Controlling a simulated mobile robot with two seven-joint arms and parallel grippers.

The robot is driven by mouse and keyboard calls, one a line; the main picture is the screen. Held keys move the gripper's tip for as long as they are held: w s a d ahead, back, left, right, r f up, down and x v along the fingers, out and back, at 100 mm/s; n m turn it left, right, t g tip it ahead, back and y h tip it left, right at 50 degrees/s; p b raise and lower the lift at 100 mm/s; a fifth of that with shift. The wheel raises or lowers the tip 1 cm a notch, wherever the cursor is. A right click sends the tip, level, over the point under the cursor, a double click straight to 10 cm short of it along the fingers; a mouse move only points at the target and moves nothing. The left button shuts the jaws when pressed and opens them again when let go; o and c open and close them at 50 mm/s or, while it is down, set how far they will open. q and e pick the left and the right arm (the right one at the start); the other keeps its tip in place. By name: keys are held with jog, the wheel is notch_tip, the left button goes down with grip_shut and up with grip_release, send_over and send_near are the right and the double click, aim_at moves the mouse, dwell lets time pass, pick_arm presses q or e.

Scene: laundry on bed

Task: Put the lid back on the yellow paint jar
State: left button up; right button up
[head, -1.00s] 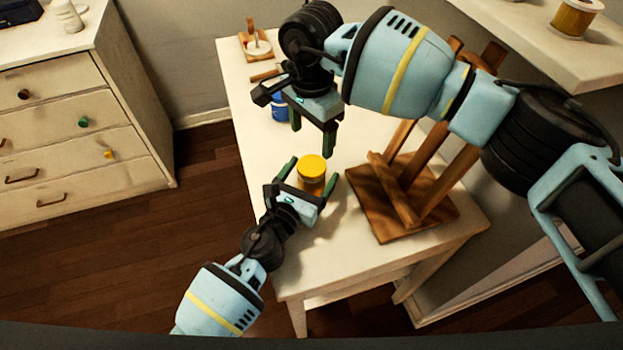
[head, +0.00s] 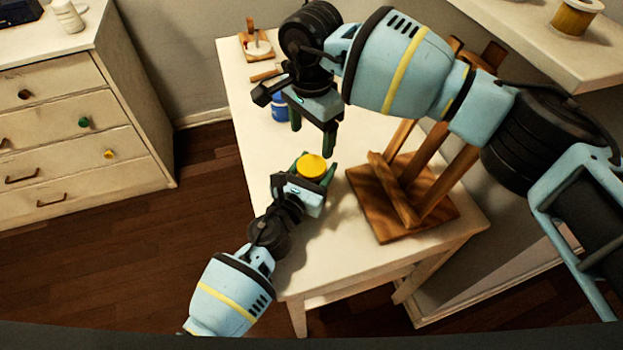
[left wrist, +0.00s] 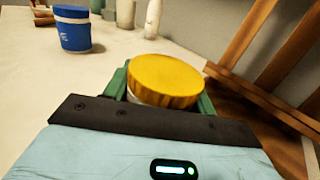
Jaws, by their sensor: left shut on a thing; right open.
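The yellow paint jar (head: 311,168) stands on the white table in the head view, its round yellow top facing up. In the left wrist view a ridged yellow lid (left wrist: 165,77) sits on it, with a little white below the rim. I cannot tell whether the lid is seated fully. My left gripper (head: 314,172) is shut on the jar, with a green finger on each side, and hides most of its body. My right gripper (head: 313,134) is open and empty, with its fingers pointing down, above the table behind the jar.
A blue jar (head: 280,108) stands behind my right gripper; it also shows in the left wrist view (left wrist: 75,30). A wooden easel (head: 445,205) stands close on the right. Front left of the table (head: 345,265) is clear.

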aim_at(312, 165)
pick_arm(q)
grip_shut()
pick_arm(e)
jog(key=n, duration=0.9)
jog(key=shift+f, duration=4)
jog(key=c, duration=1)
jog(key=m, duration=1.3)
jog(key=shift+m, duration=0.3)
